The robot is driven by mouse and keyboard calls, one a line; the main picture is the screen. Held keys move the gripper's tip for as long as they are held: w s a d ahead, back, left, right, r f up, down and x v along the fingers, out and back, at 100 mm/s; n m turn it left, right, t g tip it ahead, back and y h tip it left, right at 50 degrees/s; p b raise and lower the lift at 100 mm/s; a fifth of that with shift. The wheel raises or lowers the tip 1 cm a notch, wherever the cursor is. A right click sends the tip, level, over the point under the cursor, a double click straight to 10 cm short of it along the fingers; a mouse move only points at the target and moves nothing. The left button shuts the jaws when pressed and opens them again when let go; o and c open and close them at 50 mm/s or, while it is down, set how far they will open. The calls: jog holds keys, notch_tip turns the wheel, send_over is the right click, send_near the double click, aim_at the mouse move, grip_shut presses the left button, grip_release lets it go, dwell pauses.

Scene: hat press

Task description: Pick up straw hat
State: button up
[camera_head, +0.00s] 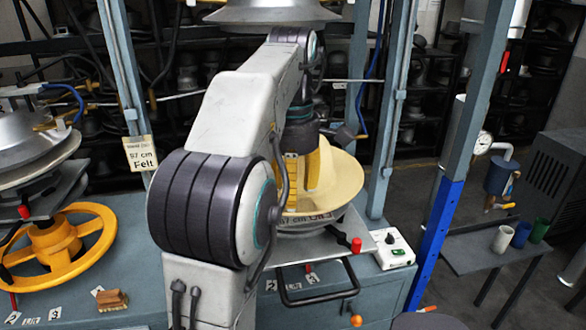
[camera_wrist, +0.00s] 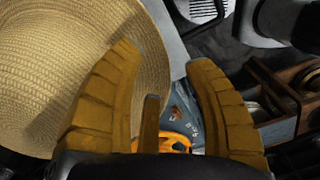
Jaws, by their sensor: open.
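The straw hat (camera_head: 343,181) is pale yellow and sits on the round press base behind my arm. My arm hides much of its left side in the head view. In the wrist view the woven straw hat (camera_wrist: 60,70) fills the upper left, its curved brim edge running beside and behind the left finger. My gripper (camera_wrist: 163,65) is open, its two yellow ribbed fingers spread apart. In the head view my gripper (camera_head: 302,172) points down over the hat. The gap between the fingers shows mostly the floor and bench beyond; whether a finger touches the brim I cannot tell.
A metal press head (camera_head: 270,12) hangs above. A blue-grey upright (camera_head: 455,160) stands at right, beside a control box (camera_head: 393,250). A yellow handwheel (camera_head: 58,246) is at left. A wooden brush (camera_head: 112,300) lies on the bench. A side table (camera_head: 490,250) holds several cups.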

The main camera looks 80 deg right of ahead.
jog(key=shift+f+b, duration=0.35)
jog(key=shift+f, duration=1.85)
grip_shut()
